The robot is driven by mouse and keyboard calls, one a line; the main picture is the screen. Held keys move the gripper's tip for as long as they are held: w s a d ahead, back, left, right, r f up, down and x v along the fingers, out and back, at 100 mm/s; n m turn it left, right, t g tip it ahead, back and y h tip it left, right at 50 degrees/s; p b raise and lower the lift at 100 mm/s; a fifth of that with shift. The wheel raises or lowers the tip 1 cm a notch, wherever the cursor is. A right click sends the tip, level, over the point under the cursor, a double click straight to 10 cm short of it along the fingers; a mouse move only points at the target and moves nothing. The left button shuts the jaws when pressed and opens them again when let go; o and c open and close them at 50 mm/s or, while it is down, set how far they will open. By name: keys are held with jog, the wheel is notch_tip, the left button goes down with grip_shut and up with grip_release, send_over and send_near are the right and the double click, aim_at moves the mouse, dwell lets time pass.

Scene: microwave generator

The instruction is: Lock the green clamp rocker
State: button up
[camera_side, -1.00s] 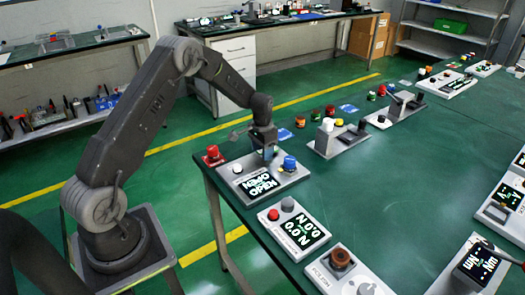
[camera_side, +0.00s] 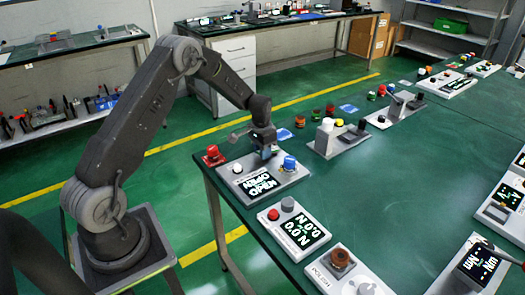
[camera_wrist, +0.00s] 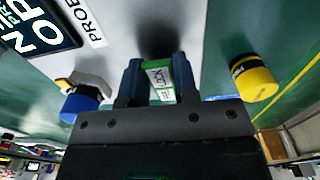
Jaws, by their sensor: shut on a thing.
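In the wrist view my gripper (camera_wrist: 160,82) has its two blue-grey fingers closed on either side of the green clamp rocker (camera_wrist: 163,92), which has a white label reading "LOCK". In the side view my gripper (camera_side: 266,153) points down at the back edge of a grey panel (camera_side: 259,197), and the rocker is hidden or too small to make out. The panel's display (camera_side: 254,185) seems to read "OPEN"; part of the display (camera_wrist: 38,25) also shows in the wrist view.
A blue knob (camera_side: 289,163) stands close to the right of my gripper. A white button (camera_side: 237,168) and a red button box (camera_side: 213,155) are to its left. A yellow cylinder (camera_wrist: 254,78) stands on the other side in the wrist view. Other control boxes line the green table.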

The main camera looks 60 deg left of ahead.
aim_at(258, 152)
jog(key=shift+t, duration=0.6)
jog(key=o, duration=0.9)
jog(key=shift+f, duration=0.1)
jog(key=r, duration=0.4)
jog(key=s+r, duration=0.1)
jog(key=r, duration=0.8)
jog(key=shift+s+r, duration=0.35)
jog(key=shift+r, duration=0.05)
